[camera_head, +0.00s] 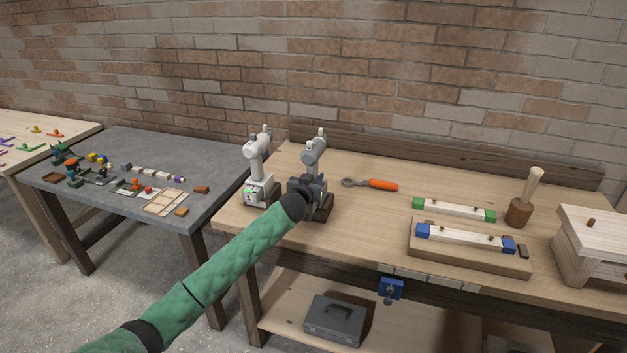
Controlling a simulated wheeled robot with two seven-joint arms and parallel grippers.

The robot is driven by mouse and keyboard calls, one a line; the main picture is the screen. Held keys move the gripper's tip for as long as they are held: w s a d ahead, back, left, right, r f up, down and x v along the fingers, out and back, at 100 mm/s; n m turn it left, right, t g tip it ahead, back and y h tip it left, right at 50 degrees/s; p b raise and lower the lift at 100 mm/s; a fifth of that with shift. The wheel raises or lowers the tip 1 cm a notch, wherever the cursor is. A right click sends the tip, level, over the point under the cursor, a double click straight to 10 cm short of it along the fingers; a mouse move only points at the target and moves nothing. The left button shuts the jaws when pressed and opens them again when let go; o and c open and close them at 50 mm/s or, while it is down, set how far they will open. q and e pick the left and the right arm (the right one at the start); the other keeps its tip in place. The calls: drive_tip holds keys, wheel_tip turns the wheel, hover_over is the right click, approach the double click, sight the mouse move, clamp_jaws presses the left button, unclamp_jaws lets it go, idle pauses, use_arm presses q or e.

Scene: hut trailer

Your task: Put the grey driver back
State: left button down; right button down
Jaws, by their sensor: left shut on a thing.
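The grey driver (314,149) is upright at the left end of the wooden workbench (377,230), its head at the top. My left gripper (311,185), at the end of the green-sleeved arm, is shut on the grey driver's lower part. The gripper hides much of that part, and I cannot tell whether the driver touches the surface below. A dark block (324,208) shows just below and right of the gripper. A white driver (257,165) stands upright close by on the left. My right gripper is not in view.
An orange-handled tool (383,184) lies behind and right of the grey driver. Blue- and green-ended bars, a mallet (520,210) and a wooden block occupy the right side. A grey table (225,158) with small parts stands left. Bare benchtop lies right of the gripper.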

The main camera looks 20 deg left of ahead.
use_arm(q)
drive_tip(key=shift+f, duration=0.7)
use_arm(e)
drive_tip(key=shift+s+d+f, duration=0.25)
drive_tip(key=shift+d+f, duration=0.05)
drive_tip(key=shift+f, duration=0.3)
use_arm(q)
drive_tip(key=shift+f, duration=0.1)
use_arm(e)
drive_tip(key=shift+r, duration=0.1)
use_arm(q)
drive_tip(key=c, duration=1.2)
unclamp_jaws()
drive_tip(key=shift+o, duration=0.8)
drive_tip(key=shift+s, duration=0.25)
drive_tip(key=s+b, duration=0.3)
drive_tip(key=s, duration=0.8)
drive_tip(key=shift+s+a+r, duration=0.15)
drive_tip(key=shift+s+r, duration=0.15)
drive_tip(key=shift+r, duration=0.1)
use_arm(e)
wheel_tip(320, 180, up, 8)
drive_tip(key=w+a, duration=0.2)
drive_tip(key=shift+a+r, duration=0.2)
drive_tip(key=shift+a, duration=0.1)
